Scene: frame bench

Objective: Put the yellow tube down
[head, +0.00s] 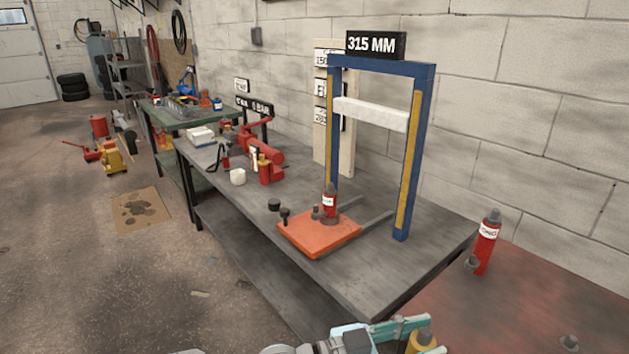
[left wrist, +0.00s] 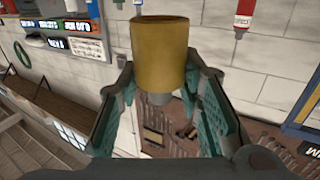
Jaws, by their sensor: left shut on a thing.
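The yellow tube (head: 423,342) is at the bottom edge of the head view, partly cut off. My left gripper (head: 405,335), with teal fingers, is shut on it. In the left wrist view the yellow tube (left wrist: 160,55) stands out between the teal fingers, with a grey end piece below it. It is held clear of the surfaces behind it. My right gripper is not in view.
A reddish-brown tabletop (head: 480,305) lies beside the gripper, mostly bare, with a red cylinder (head: 486,245) at its back. The grey bench (head: 375,262) carries a blue frame (head: 416,150) marked 315 MM and an orange plate (head: 318,238) with a small red cylinder (head: 329,203).

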